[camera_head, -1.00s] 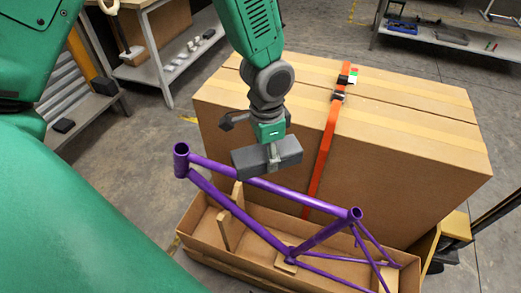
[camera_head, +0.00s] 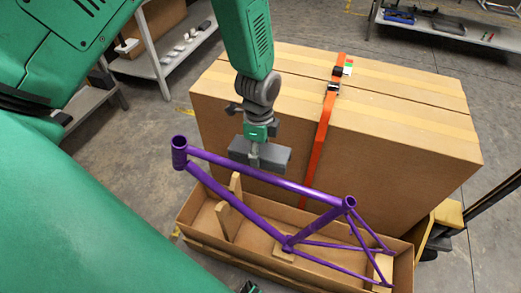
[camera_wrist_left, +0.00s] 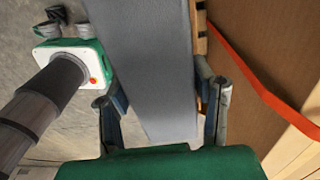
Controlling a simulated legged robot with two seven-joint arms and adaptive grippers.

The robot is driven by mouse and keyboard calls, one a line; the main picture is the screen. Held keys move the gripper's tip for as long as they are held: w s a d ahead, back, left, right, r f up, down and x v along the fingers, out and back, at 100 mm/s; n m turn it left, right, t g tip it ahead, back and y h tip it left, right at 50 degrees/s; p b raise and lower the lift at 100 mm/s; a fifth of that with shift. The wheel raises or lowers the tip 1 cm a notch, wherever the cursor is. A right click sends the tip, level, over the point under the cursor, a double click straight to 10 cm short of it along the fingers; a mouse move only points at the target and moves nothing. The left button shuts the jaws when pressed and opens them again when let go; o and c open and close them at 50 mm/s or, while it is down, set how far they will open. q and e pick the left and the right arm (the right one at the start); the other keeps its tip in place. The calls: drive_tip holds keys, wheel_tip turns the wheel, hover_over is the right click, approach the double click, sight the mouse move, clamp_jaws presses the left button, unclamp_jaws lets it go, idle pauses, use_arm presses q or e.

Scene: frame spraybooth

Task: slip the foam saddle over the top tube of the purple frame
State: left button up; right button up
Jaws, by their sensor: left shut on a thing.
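The foam saddle (camera_head: 273,157) is a grey block. My left gripper (camera_head: 254,154) is shut on it; in the left wrist view the foam (camera_wrist_left: 155,65) lies between the two fingers (camera_wrist_left: 162,108). The purple frame (camera_head: 240,208) stands in a shallow cardboard tray, its top tube (camera_head: 290,186) sloping down to the right. In the head view the foam is just behind and above the left half of that tube, which runs unbroken in front. Any gap between them cannot be told. Part of my right gripper (camera_wrist_left: 45,24) seems to show in the left wrist view; its jaws are unclear.
A large cardboard box (camera_head: 410,134) with an orange strap (camera_head: 322,130) stands close behind the frame. The tray's wall (camera_head: 195,212) surrounds the frame's lower part. Wooden supports (camera_head: 226,220) stand inside the tray. Shelves (camera_head: 180,52) are at the back left.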

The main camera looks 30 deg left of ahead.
sight(258, 172)
use_arm(q)
drive_tip(key=shift+a, duration=0.1)
drive_tip(key=shift+a+f+b, duration=0.25)
drive_tip(key=shift+f+b, duration=0.05)
drive_tip(key=shift+f, duration=0.45)
drive_tip(key=shift+a+f+b, duration=0.25)
drive_tip(key=shift+f, duration=0.8)
drive_tip(key=shift+d+f+b, duration=0.25)
drive_tip(key=shift+f+b, duration=0.2)
drive_tip(key=shift+f, duration=0.15)
drive_tip(key=shift+d+f+b, duration=0.2)
drive_tip(key=shift+f+b, duration=0.25)
drive_tip(key=shift+f, duration=0.15)
drive_tip(key=shift+f+b, duration=0.35)
drive_tip(key=shift+f, duration=0.35)
drive_tip(key=shift+a+f+b, duration=0.25)
drive_tip(key=shift+f+b, duration=0.2)
drive_tip(key=shift+f, duration=0.45)
drive_tip(key=shift+d+f, duration=0.1)
use_arm(e)
drive_tip(key=f, duration=0.4)
drive_tip(key=shift+a+f, duration=0.1)
drive_tip(key=shift+a, duration=0.25)
use_arm(q)
drive_tip(key=shift+d, duration=0.1)
use_arm(e)
drive_tip(key=shift+d, duration=0.1)
use_arm(q)
drive_tip(key=o, duration=0.9)
